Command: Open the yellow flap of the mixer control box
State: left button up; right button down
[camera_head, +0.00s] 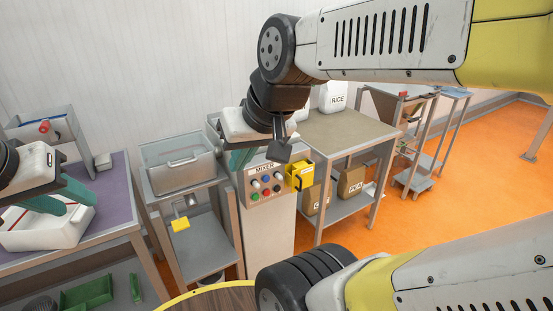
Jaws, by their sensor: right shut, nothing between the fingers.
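The mixer control box (266,170) is a grey panel labelled MIXER with several coloured knobs and buttons, on top of a pale column. The yellow flap (304,174) is at the panel's right edge, with a dark part on its left; I cannot tell whether it is shut. My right gripper (238,160) has teal fingers and is shut and empty, at the panel's upper left, apart from the flap. Its wrist hides part of the area behind the panel. My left gripper (66,206) is at the far left, its teal fingers apart, over a white tray (60,233).
A grey bin (178,160) stands on a metal stand left of the mixer. A purple-topped table (112,205) is at the left. A shelf table (345,131) with a RICE container (333,97) is behind right. Orange floor (430,200) at the right is open.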

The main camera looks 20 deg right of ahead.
aim_at(302, 177)
jog(key=z, duration=1.25)
